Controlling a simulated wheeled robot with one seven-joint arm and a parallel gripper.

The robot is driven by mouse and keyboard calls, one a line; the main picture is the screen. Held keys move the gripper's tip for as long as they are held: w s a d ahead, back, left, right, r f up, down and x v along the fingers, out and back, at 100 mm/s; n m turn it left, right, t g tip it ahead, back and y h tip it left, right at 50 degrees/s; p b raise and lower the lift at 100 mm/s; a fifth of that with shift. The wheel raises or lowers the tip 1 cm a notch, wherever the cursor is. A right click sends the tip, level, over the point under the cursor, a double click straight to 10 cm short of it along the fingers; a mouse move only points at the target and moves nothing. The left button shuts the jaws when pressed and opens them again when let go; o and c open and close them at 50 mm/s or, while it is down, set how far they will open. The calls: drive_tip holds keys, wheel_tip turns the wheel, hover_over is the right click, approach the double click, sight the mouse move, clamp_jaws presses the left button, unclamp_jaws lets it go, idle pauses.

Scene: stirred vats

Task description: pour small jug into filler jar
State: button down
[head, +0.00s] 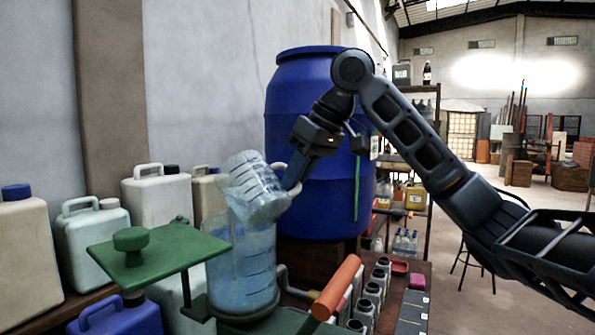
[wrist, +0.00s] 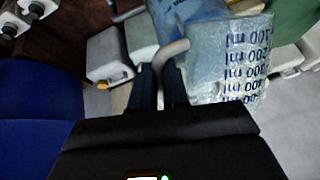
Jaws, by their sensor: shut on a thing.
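The small jug (head: 252,184) is clear with dark measuring marks and is tilted just above the filler jar. In the wrist view, the jug (wrist: 228,62) lies right of my fingers, with its ml marks upside down. My gripper (head: 291,182) is shut on the jug's grey handle (wrist: 171,50), between the two fingers (wrist: 159,84). The filler jar (head: 240,268) is a clear, bluish, marked cylinder standing upright in the green-based filler. The jug's lower part overlaps the jar's top in the head view. I cannot tell the liquid level in either.
A green plate with a knob (head: 150,252) sits left of the jar. An orange lever (head: 336,288) rises at its right. A big blue drum (head: 312,125) stands behind. Pale canisters (head: 93,240) line the left; several small grey bottles (head: 374,292) stand right.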

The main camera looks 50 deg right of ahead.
sight(285, 163)
drive_tip(key=shift+w+d+r+g, duration=0.15)
drive_tip(key=shift+r+g, duration=0.2)
drive_tip(key=shift+g, duration=0.3)
drive_tip(key=shift+w+a+r+g, duration=0.15)
drive_tip(key=shift+r+g, duration=0.2)
drive_tip(key=shift+g, duration=0.3)
drive_tip(key=shift+w+d+r+m+g, duration=0.1)
drive_tip(key=shift+w+r+g, duration=0.2)
drive_tip(key=shift+g, duration=0.3)
drive_tip(key=shift+w+a+r+m+g, duration=0.1)
drive_tip(key=shift+w+r+g, duration=0.2)
drive_tip(key=shift+g, duration=0.3)
drive_tip(key=shift+w+d+r+m+g, duration=0.1)
drive_tip(key=shift+w+r+g, duration=0.15)
drive_tip(key=shift+g, duration=0.35)
drive_tip(key=shift+w+r+g, duration=0.5)
drive_tip(key=shift+w+g, duration=0.05)
drive_tip(key=shift+g, duration=0.55)
drive_tip(key=shift+w+r+g, duration=0.1)
drive_tip(key=shift+w+g, duration=0.25)
drive_tip(key=shift+g, duration=0.25)
drive_tip(key=shift+w+g, duration=0.2)
drive_tip(key=shift+g, duration=0.2)
drive_tip(key=shift+r, duration=0.1)
